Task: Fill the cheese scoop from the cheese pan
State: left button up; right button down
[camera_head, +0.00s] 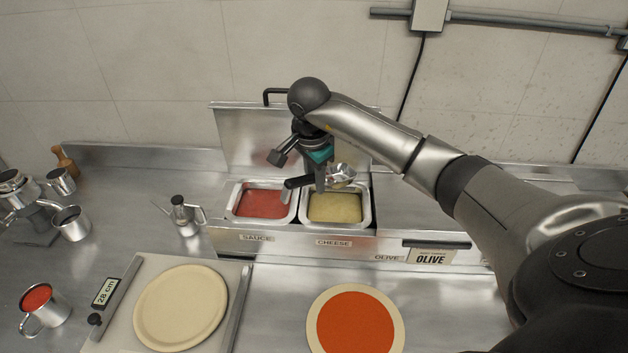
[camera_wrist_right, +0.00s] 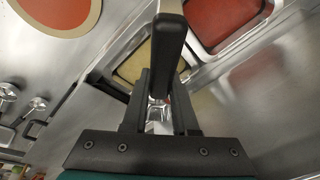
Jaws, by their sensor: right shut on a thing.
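The cheese pan (camera_head: 308,222) is a steel pan of pale yellow cheese (camera_head: 336,207), set in the counter unit behind a CHEESE label. My right gripper (camera_head: 318,184) is above the pan's back left part. It is shut on the black handle (camera_head: 298,182) of the cheese scoop, whose steel bowl (camera_head: 342,174) shows at the right, over the back of the pan. In the right wrist view, the black handle (camera_wrist_right: 168,45) stands between the fingers and part of the cheese (camera_wrist_right: 135,65) shows behind it. I cannot tell what the bowl holds. My left gripper is not in view.
The sauce pan (camera_head: 262,203) is left of the cheese pan. A raised steel lid (camera_head: 250,140) stands behind both pans. In front are a sauced base (camera_head: 355,322) and a plain dough disc (camera_head: 180,307). An oil can (camera_head: 184,214) and steel cups (camera_head: 71,222) stand at the left.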

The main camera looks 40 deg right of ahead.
jog(key=f+t+y+b, duration=0.1)
jog(key=b, duration=0.1)
jog(key=shift+d+m+b, duration=0.15)
jog(key=shift+m+b, duration=0.15)
jog(key=shift+m, duration=0.1)
jog(key=t+b, duration=0.1)
jog(key=t+y+b, duration=0.1)
jog(key=b, duration=0.1)
jog(key=shift+d+f+m+y, duration=0.15)
jog(key=shift+f+m+y, duration=0.05)
jog(key=shift+m+y, duration=0.1)
notch_tip(320, 180, down, 8)
jog(key=b, duration=0.6)
jog(key=shift+r+b, duration=0.15)
jog(key=shift+b, duration=0.15)
jog(key=shift+r, duration=0.1)
